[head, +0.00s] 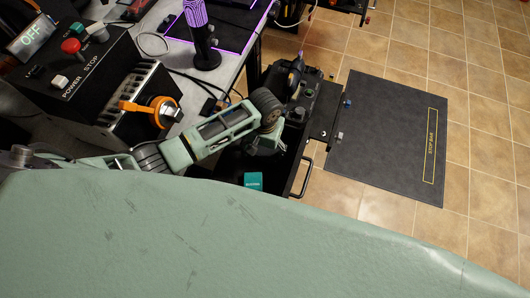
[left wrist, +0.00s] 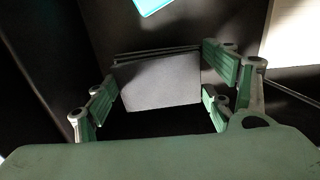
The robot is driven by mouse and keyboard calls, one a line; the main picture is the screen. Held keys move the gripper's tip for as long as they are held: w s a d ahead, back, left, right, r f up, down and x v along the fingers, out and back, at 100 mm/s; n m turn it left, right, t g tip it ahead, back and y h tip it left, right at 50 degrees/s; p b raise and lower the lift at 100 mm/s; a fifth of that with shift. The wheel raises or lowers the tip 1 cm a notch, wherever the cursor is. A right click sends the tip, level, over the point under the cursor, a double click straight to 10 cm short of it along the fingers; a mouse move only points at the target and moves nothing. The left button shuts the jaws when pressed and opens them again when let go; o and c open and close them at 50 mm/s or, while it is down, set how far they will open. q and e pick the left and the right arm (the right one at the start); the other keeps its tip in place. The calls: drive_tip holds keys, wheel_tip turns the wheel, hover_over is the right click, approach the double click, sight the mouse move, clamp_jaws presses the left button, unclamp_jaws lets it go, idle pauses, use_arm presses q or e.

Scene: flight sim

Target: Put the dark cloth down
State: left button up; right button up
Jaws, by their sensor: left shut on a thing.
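My left gripper (head: 266,144) reaches in from the left, over the open black drawer. In the left wrist view the fingers of my left gripper (left wrist: 162,90) stand either side of a flat, folded dark grey cloth (left wrist: 160,80) and hold it between them. The cloth has straight edges and several stacked layers at its top. In the head view I cannot make out the cloth, as the gripper and dark drawer hide it. My right gripper is not in view.
The black drawer has a handle (head: 301,178) on its right. A teal item (head: 253,181) is at the drawer's near side. A black platform (head: 385,138) lies right over a clear tiled floor (head: 490,150).

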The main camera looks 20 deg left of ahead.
sight(265, 150)
use_arm(q)
drive_tip(key=shift+f, duration=1.65)
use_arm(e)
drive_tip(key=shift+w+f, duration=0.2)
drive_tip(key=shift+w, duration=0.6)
use_arm(q)
drive_tip(key=shift+f, duration=0.1)
drive_tip(key=o, duration=1.1)
drive_tip(key=shift+c, duration=0.2)
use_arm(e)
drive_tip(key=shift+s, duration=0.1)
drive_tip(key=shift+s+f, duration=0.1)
use_arm(q)
drive_tip(key=shift+r, duration=0.4)
wheel_tip(265, 150, up, 12)
drive_tip(key=shift+f+p, duration=0.25)
drive_tip(key=shift+p, duration=0.5)
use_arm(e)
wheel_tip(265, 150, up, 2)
